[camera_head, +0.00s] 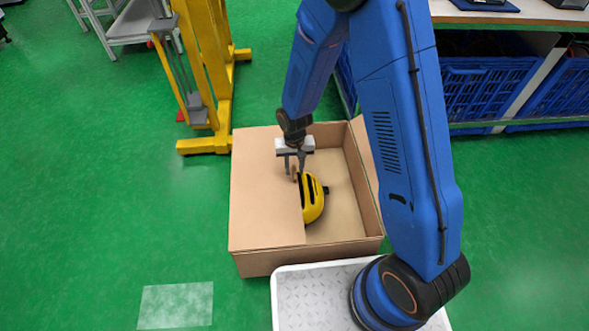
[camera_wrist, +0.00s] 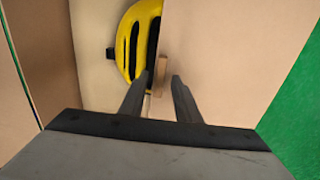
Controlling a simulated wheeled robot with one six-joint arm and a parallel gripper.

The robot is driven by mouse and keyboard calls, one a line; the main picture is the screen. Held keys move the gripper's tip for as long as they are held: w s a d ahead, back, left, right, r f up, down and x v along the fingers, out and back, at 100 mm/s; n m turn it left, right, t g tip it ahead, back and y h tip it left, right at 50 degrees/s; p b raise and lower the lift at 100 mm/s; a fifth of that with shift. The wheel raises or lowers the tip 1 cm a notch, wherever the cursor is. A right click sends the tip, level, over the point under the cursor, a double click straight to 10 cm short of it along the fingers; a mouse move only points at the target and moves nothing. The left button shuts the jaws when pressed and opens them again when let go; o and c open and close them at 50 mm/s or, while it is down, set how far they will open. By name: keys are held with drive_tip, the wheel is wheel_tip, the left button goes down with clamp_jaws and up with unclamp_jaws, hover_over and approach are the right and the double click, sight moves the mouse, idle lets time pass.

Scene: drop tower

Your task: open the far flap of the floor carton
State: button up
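The floor carton (camera_head: 250,262) is a brown cardboard box. One flap (camera_head: 264,205) lies flat over its left half, and the flap on the right (camera_head: 366,155) stands up and leans outward. In the wrist view the flat flap (camera_wrist: 235,55) is at the right. A small tan tab (camera_wrist: 162,76) stands at its inner edge. My gripper (camera_head: 295,170) points down at this edge, with its fingers apart. In the wrist view the tab shows between the fingertips of my gripper (camera_wrist: 162,78), with narrow gaps visible. A yellow and black helmet (camera_head: 313,198) lies inside the carton, partly under the flat flap.
A yellow steel frame (camera_head: 207,144) stands behind the carton at the left. Blue crates (camera_head: 485,90) sit under a bench at the right. My white deck (camera_head: 310,295) is close to the carton's near side. Green floor is clear at the left.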

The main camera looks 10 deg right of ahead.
drive_tip(key=shift+f, duration=0.45)
clamp_jaws()
